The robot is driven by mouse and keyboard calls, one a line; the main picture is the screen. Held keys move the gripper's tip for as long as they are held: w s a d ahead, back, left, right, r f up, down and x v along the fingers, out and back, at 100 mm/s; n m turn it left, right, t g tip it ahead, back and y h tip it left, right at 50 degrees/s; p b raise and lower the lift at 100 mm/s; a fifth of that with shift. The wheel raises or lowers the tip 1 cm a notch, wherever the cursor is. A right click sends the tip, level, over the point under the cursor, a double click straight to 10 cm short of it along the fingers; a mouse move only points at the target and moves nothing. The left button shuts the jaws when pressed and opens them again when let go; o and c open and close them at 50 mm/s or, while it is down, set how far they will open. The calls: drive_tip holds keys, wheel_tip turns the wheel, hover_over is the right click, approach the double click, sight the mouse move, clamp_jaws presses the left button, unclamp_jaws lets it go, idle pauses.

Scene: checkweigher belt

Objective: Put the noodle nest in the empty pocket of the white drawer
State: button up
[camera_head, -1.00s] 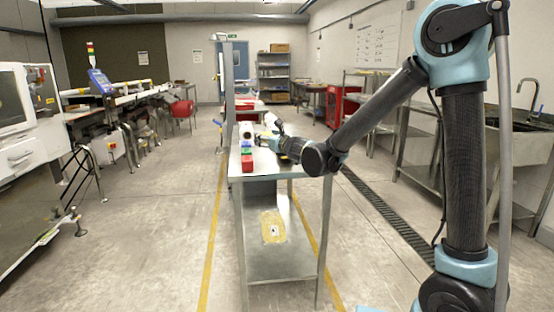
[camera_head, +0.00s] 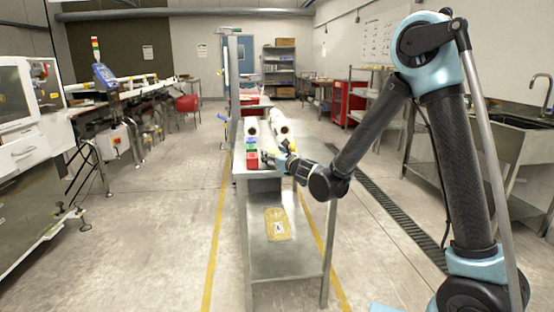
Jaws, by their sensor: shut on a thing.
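My gripper (camera_head: 273,156) is over the near part of the steel table (camera_head: 243,174), just right of a small stack of coloured blocks. It is small in the picture and partly hidden by my own wrist. It is shut on the noodle nest, but the nest itself is too small and covered to make out. I cannot make out the white drawer or its empty pocket in this view.
A red block (camera_head: 252,161) and other coloured pieces sit at the table's left edge. A yellowish sheet (camera_head: 277,224) lies on the lower shelf. A grey post (camera_head: 234,80) stands at the table's left.

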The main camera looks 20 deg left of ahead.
drive_tip(key=shift+f, duration=0.4)
drive_tip(key=shift+f, duration=0.1)
drive_tip(key=o, duration=0.8)
drive_tip(key=shift+o, duration=0.2)
